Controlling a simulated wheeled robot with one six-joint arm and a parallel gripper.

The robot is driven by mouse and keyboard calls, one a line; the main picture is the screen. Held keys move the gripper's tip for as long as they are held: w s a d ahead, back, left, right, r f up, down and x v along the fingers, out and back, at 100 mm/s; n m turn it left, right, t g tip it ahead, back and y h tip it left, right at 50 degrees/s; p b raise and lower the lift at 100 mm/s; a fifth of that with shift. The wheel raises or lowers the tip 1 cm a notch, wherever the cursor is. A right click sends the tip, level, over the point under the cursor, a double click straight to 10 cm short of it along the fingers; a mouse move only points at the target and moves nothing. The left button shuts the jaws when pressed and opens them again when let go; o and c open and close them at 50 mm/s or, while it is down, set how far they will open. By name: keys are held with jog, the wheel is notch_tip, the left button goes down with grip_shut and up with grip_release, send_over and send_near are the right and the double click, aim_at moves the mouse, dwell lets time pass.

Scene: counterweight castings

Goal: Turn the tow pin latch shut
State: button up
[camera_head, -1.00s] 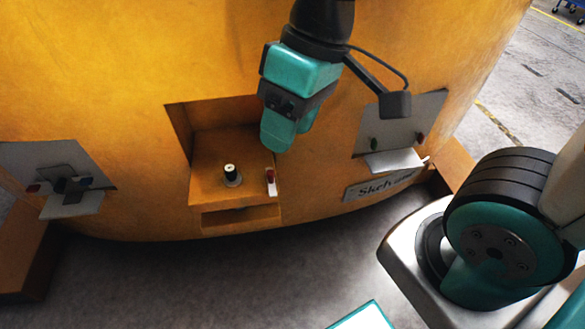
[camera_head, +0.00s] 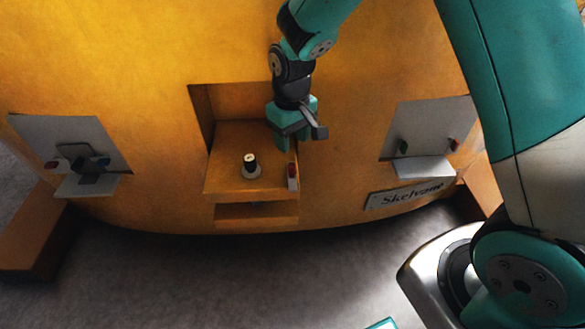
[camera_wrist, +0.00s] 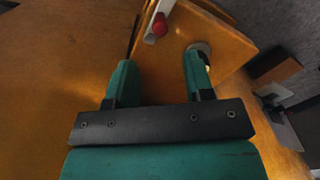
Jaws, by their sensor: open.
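The tow pin (camera_head: 250,166), a black knob with a pale top on a light round collar, stands upright on the floor of the orange recess (camera_head: 226,178). The latch (camera_head: 292,176), a small lever with red and white parts, is at the recess's right edge. My gripper (camera_head: 284,143) is open and empty, above and behind the latch in the head view. In the wrist view my gripper (camera_wrist: 160,60) has both fingers apart. The latch (camera_wrist: 157,26) shows beyond and between the fingertips, apart from them. The right finger hides most of the pin, leaving part of its collar (camera_wrist: 203,47).
Grey plates with small shelves flank the recess at left (camera_head: 98,145) and right (camera_head: 433,118). A "Skelvane" nameplate (camera_head: 405,196) is below the right one. Orange blocks stick out low at left (camera_head: 30,240) and right. The grey floor in front is clear.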

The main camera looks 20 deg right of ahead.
aim_at(292, 165)
notch_tip(292, 165, down, 10)
jog(key=shift+r, duration=0.1)
grip_shut()
